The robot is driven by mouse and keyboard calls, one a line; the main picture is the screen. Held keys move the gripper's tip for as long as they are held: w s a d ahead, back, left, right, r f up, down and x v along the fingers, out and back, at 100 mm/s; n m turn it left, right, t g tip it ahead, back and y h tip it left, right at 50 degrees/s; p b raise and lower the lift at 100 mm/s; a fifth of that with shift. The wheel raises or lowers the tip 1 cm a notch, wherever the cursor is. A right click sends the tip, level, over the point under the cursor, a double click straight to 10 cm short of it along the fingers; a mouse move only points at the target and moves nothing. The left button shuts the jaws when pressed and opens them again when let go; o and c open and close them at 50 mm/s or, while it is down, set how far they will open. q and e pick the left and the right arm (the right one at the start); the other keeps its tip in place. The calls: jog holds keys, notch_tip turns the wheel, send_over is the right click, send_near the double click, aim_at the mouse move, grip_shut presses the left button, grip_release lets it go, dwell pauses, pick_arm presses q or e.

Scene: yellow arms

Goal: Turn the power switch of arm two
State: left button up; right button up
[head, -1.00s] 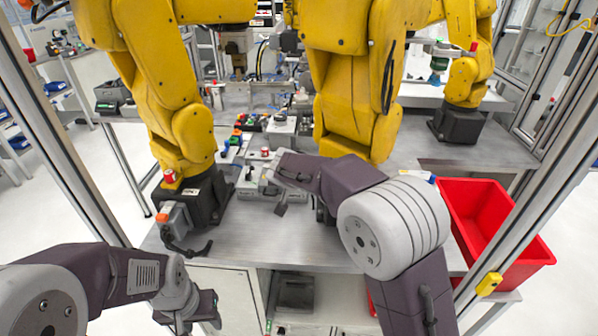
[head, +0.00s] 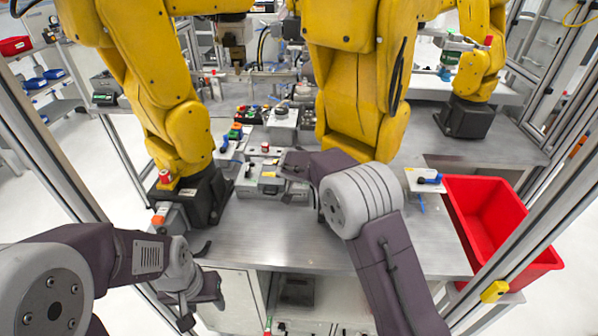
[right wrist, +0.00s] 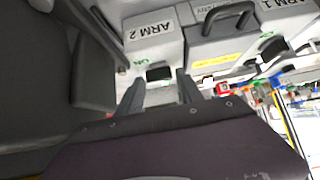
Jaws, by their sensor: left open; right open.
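The grey box marked ARM 2 (right wrist: 152,38) is near the top middle of the right wrist view. A black rectangular switch (right wrist: 160,73) is on its lower face, beside a small green mark. My right gripper (right wrist: 161,88) is open, its two fingers pointing at this switch, one on each side of it in the picture. I cannot tell whether they touch it. In the head view my right gripper (head: 287,172) is at the grey boxes on the table, its fingers partly hidden. My left gripper (head: 203,304) is open and empty, low in front of the table.
A box marked ARM 1 (right wrist: 287,12) and a black handle (right wrist: 228,14) are beside the ARM 2 box. Yellow robot arms (head: 357,90) stand close behind. A red bin (head: 488,220) is at the right. The front of the metal table (head: 290,240) is clear.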

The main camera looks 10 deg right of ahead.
jog(key=shift+w+f, duration=0.1)
grip_shut()
jog(key=shift+d+n+y, duration=0.2)
jog(key=shift+n+y, duration=0.2)
jog(key=shift+n, duration=0.1)
jog(key=shift+r+n+y+p, duration=0.2)
jog(key=shift+n+y+p, duration=0.4)
jog(key=shift+n+p, duration=0.35)
jog(key=shift+f, duration=0.25)
grip_release()
